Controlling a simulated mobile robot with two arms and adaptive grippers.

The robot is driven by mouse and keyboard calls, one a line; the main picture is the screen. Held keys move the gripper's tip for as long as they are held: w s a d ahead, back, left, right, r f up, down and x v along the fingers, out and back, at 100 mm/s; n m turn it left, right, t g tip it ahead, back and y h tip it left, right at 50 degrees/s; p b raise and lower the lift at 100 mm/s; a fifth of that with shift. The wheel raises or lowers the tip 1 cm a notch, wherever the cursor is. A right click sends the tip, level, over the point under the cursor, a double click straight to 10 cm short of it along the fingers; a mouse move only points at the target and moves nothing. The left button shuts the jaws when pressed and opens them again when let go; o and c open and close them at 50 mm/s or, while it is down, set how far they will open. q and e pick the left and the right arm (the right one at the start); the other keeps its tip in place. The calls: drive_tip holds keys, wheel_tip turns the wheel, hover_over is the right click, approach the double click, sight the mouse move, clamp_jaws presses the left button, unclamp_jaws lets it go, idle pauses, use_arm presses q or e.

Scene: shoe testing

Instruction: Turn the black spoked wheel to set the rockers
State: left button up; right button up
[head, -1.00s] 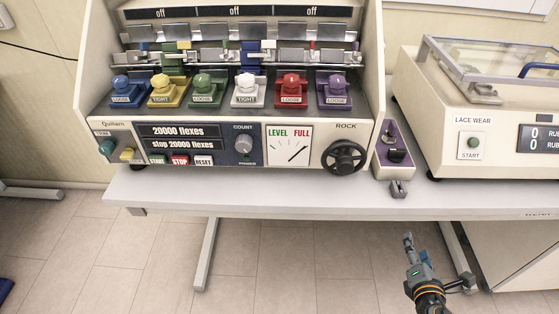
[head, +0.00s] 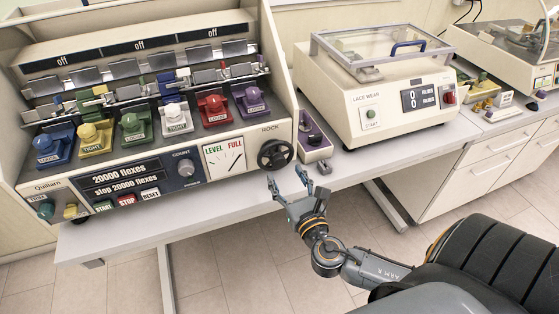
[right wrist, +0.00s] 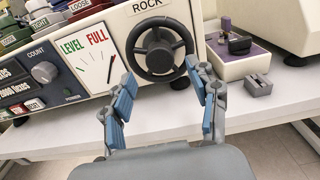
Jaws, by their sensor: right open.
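The black spoked wheel (head: 275,154) sits at the lower right of the flex machine's front panel, under the word ROCK. In the right wrist view the wheel (right wrist: 160,48) is ahead of and between the fingers. My right gripper (head: 288,178) is open and empty, just below and in front of the wheel, apart from it as far as I can tell. Its blue-padded fingers (right wrist: 164,98) are spread in the wrist view. The LEVEL/FULL gauge (head: 224,154) is left of the wheel, its needle tilted up to the right. The rockers are the clamp rows (head: 125,70) above. My left gripper is not in view.
A purple-topped box (head: 313,140) with a black knob stands right of the wheel. A small grey metal block (right wrist: 258,85) is in front of it. The lace wear machine (head: 380,90) stands further right. The white table edge (head: 230,196) runs below.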

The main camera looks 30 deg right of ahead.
sight(280, 165)
drive_tip(key=shift+p+x, duration=0.4)
drive_tip(key=shift+x, duration=1.85)
drive_tip(key=shift+c, duration=0.3)
drive_tip(key=c, duration=1.1)
